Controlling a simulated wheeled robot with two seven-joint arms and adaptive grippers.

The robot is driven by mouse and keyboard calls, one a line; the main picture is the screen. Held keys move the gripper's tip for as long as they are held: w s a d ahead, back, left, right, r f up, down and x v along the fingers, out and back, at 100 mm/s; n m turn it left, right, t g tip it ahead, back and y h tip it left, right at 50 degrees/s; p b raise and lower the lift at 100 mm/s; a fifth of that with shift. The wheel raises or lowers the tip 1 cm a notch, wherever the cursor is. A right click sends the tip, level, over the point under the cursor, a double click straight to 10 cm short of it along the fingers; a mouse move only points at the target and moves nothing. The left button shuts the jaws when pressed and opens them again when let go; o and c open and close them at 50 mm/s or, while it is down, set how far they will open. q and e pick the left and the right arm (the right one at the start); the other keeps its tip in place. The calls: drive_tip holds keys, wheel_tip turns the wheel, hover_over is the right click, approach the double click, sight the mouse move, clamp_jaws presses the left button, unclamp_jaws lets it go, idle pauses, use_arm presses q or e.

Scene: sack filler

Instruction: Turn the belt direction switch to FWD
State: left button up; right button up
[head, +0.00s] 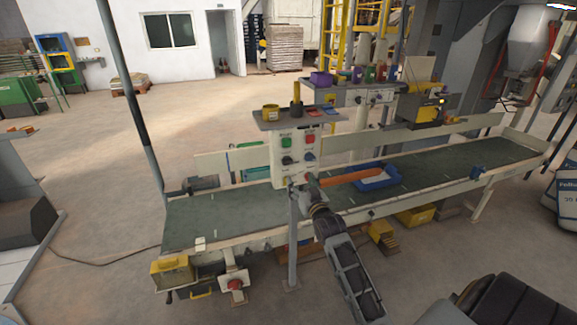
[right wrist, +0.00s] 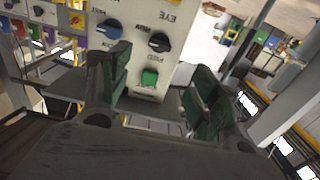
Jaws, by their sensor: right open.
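The white control panel (head: 298,158) stands on a post in front of the belt (head: 225,212). It has a green button (head: 286,142), a red button (head: 309,140), a black knob (head: 287,160) and a blue knob (head: 310,157), with more controls lower down. My right gripper (head: 303,187) is at the panel's lower edge, open and empty. In the right wrist view the panel appears upside down beyond the open fingers (right wrist: 150,92), with the blue knob (right wrist: 110,28), black knob (right wrist: 159,42) and green button (right wrist: 150,77). My left gripper is out of view.
A blue tray (head: 378,180) lies on the belt behind my right gripper, next to an orange bar (head: 348,176). A yellow box (head: 172,271) is at the belt's near left end. Open floor lies at left.

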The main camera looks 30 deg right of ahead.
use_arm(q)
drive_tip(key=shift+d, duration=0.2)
use_arm(e)
drive_tip(key=shift+w, duration=0.1)
approach(289, 164)
drive_tip(key=shift+p+x, duration=0.35)
drive_tip(key=shift+x, duration=1.95)
drive_tip(key=shift+w+d+r, duration=0.1)
drive_tip(key=shift+w, duration=0.55)
drive_tip(key=shift+w+d, duration=0.15)
drive_tip(key=shift+w, duration=0.55)
drive_tip(key=shift+x, duration=1.05)
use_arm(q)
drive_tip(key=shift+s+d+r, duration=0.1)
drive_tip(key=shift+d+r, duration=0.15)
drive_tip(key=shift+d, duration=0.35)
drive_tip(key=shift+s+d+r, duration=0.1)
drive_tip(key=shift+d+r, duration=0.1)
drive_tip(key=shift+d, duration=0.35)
use_arm(e)
drive_tip(key=shift+w, duration=0.1)
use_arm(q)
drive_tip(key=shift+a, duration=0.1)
